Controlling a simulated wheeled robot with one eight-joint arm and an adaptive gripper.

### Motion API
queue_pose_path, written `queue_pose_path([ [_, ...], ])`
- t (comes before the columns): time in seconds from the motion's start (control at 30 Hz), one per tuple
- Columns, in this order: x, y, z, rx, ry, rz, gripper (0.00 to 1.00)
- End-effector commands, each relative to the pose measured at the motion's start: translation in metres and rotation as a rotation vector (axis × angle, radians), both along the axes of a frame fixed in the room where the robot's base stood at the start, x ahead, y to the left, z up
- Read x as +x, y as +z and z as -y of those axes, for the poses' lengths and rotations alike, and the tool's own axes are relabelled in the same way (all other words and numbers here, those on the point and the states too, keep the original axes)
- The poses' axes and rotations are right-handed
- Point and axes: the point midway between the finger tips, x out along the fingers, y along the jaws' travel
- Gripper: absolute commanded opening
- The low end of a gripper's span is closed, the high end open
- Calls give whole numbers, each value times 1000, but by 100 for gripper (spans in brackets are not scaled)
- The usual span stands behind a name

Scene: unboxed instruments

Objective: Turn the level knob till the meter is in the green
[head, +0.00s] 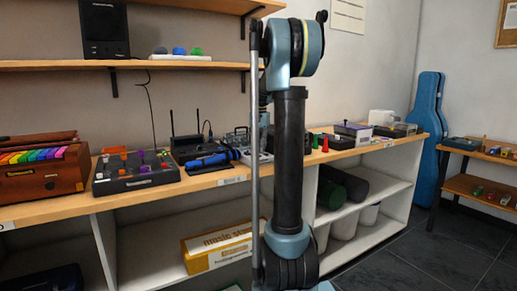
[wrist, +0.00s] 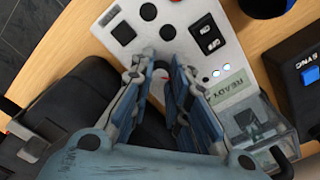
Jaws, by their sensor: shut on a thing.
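In the wrist view my gripper (wrist: 163,62) is shut, its two blue-grey fingers on either side of a small pale round part (wrist: 159,77). I take this part to be the level knob; the fingers hide most of it. I cannot make out a meter needle or a green band in either view. In the head view my arm hides the gripper and the work spot.
A clear-covered box (wrist: 262,128) is close right of my fingers, and a black SYNC unit (wrist: 304,72) stands farther right. A bulky black thing (wrist: 65,100) is on the left. In the head view, a black box with coloured knobs (head: 135,180) is on the wooden shelf (head: 215,183).

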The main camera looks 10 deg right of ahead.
Motion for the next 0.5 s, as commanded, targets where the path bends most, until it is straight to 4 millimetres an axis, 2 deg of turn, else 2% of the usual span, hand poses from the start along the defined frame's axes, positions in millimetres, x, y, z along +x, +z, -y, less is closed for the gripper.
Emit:
queue_pose_path([
  [0.07,1,0,-1,1,1,2,0],
  [0.1,1,0,-1,1,1,2,20],
  [0.17,1,0,0,1,1,2,34],
  [0.2,1,0,0,0,1,1,38],
  [0.5,0,0,0,0,1,1,38],
])
